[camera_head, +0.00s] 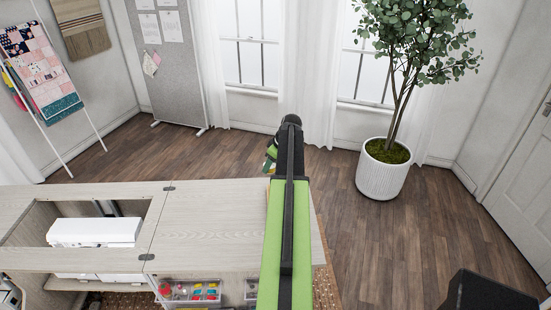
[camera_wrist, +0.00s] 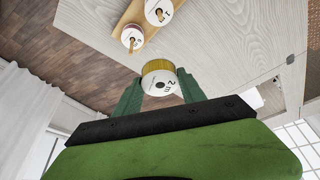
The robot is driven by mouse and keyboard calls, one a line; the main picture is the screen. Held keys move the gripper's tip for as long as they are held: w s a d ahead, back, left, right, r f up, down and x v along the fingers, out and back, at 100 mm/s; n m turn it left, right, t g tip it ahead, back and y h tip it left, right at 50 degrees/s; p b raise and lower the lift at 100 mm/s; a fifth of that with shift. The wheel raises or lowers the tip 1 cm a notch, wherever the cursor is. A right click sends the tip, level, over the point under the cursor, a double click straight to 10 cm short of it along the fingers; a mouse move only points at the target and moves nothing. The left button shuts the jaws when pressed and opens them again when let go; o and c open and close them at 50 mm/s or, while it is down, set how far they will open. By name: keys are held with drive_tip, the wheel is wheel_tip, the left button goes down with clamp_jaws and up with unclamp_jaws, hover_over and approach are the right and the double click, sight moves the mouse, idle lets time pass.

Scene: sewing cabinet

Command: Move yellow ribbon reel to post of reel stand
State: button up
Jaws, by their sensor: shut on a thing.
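My gripper (camera_wrist: 160,88) is shut on the yellow ribbon reel (camera_wrist: 157,67), which has a yellow band and a white marked end face, in the wrist view. The reel is held between the two green fingers. The wooden reel stand (camera_wrist: 147,27) shows at the top of the wrist view, apart from the held reel. It carries two white-faced reels, one larger (camera_wrist: 158,12) and one smaller (camera_wrist: 133,38). A bare post cannot be made out. In the head view my gripper (camera_head: 270,160) is mostly behind my arm, past the cabinet's far edge, and the stand is mostly hidden.
The pale wooden cabinet top (camera_head: 210,225) is largely clear left of my arm. A white sewing machine (camera_head: 95,232) sits in its opening at the left. A clear box (camera_head: 195,291) of coloured items is below the front edge. A potted tree (camera_head: 383,175) stands right.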

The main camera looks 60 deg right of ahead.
drive_tip(key=d, duration=0.6)
drive_tip(key=shift+w+a+f+b, duration=0.1)
drive_tip(key=shift+a+f+b, duration=0.05)
drive_tip(key=shift+f+b, duration=1.5)
drive_tip(key=shift+w+a+f+b, duration=0.1)
drive_tip(key=shift+a+f+b, duration=0.05)
drive_tip(key=shift+f+b, duration=1.45)
drive_tip(key=shift+f+b, duration=1.5)
drive_tip(key=o, duration=1.4)
drive_tip(key=shift+r, duration=0.1)
